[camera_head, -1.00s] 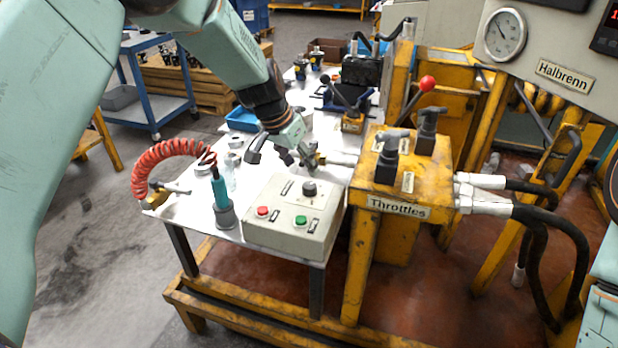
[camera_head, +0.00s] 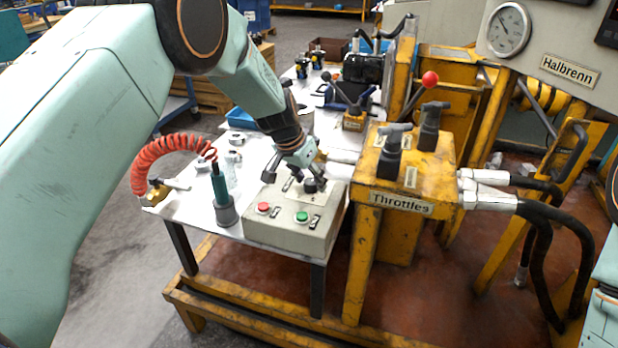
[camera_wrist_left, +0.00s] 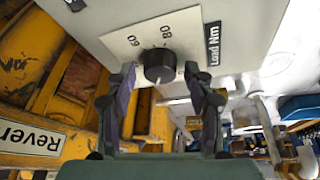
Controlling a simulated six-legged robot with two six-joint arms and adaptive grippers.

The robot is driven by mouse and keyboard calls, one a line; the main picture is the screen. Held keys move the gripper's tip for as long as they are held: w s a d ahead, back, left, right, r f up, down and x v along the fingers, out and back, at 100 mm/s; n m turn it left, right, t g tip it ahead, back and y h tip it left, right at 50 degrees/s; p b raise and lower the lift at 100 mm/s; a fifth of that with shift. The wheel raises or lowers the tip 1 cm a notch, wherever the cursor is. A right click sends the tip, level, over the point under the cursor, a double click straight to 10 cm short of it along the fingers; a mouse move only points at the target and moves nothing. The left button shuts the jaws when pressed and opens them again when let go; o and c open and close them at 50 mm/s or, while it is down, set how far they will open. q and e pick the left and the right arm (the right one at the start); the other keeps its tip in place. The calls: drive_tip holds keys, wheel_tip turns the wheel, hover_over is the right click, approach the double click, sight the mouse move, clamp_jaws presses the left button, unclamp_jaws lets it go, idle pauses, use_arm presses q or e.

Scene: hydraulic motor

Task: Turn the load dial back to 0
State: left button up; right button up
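The load dial is a black round knob (camera_head: 313,185) on top of a grey control box (camera_head: 280,232). In the left wrist view the knob (camera_wrist_left: 159,65) sits on a white scale plate (camera_wrist_left: 152,38), with 60 and 80 readable; the rest of the scale is hidden. A light mark shows on the knob's near side, but I cannot tell its reading. A "Load Nm" label (camera_wrist_left: 212,43) is beside the plate. My left gripper (camera_head: 294,182) is open just above the box. Its fingers (camera_wrist_left: 163,84) stand either side of the knob, apart from it. My right gripper is out of view.
Red (camera_head: 263,208) and green (camera_head: 302,217) buttons are on the box's near side. A teal-handled tool in a grey holder (camera_head: 225,213) stands left of it. The yellow Throttles block (camera_head: 404,180) with two levers is close on the right.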

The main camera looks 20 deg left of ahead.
use_arm(q)
drive_tip(key=c, duration=1)
drive_tip(key=shift+r+n+p, duration=0.1)
drive_tip(key=shift+n+p, duration=0.3)
drive_tip(key=shift+p, duration=0.35)
drive_tip(key=n+y+p, duration=0.1)
drive_tip(key=n+p, duration=0.1)
drive_tip(key=p, duration=0.1)
drive_tip(key=shift+r, duration=0.1)
drive_tip(key=shift+d+n+t+y+p, duration=0.1)
drive_tip(key=shift+n+t+y+p, duration=0.2)
drive_tip(key=shift+n+p, duration=0.45)
drive_tip(key=shift+w+n+y, duration=0.1)
drive_tip(key=shift+n+y, duration=0.2)
drive_tip(key=shift+n, duration=0.25)
drive_tip(key=shift+f+n+y+b, duration=0.3)
drive_tip(key=shift+n+y+b, duration=0.1)
drive_tip(key=shift+n+b, duration=0.5)
drive_tip(key=n+y+b, duration=0.1)
drive_tip(key=n+b, duration=0.2)
drive_tip(key=b, duration=0.1)
drive_tip(key=shift+d, duration=0.1)
drive_tip(key=shift+r+n+y+b, duration=0.1)
drive_tip(key=shift+n+y+b, duration=0.2)
drive_tip(key=shift+n+b, duration=0.65)
